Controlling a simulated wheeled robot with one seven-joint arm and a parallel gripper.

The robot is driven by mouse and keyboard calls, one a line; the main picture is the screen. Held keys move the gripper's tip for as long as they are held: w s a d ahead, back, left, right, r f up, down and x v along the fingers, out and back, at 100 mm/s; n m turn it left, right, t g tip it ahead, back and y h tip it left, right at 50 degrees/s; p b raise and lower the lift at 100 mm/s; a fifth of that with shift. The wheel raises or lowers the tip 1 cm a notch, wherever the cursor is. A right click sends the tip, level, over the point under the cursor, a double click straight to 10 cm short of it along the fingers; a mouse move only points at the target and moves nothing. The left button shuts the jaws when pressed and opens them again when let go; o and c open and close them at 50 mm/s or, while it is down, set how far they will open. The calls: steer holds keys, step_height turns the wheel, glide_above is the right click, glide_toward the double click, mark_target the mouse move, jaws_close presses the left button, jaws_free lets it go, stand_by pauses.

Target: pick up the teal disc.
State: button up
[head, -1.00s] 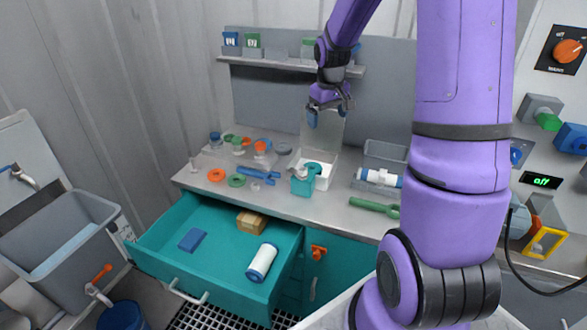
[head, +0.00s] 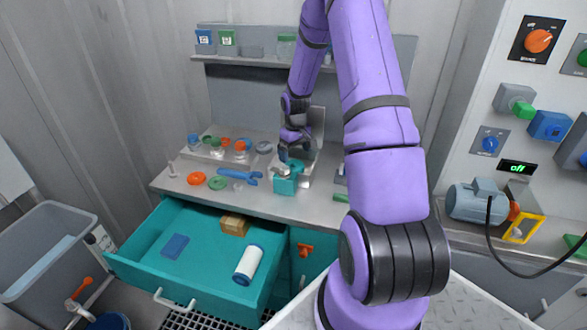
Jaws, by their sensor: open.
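A teal disc (head: 297,164) shows in part below my gripper, at the white tray (head: 308,170) behind a teal box (head: 285,184) on the grey counter. My gripper (head: 294,152) is open and points down, just above the disc in the picture. The fingers cover part of the disc, and I cannot tell whether they touch it. A small grey part sits at the top of the teal box.
Below, an open teal drawer (head: 150,250) holds a white roll (head: 248,264), a brown box and a blue block. A shelf runs along the back wall.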

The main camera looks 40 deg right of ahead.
mark_target(296, 166)
steer(key=shift+s+a+f, duration=0.1)
steer(key=shift+f, duration=1.3)
steer(key=shift+s+a+f, duration=0.1)
steer(key=shift+f, duration=1.3)
steer(key=c, duration=0.9)
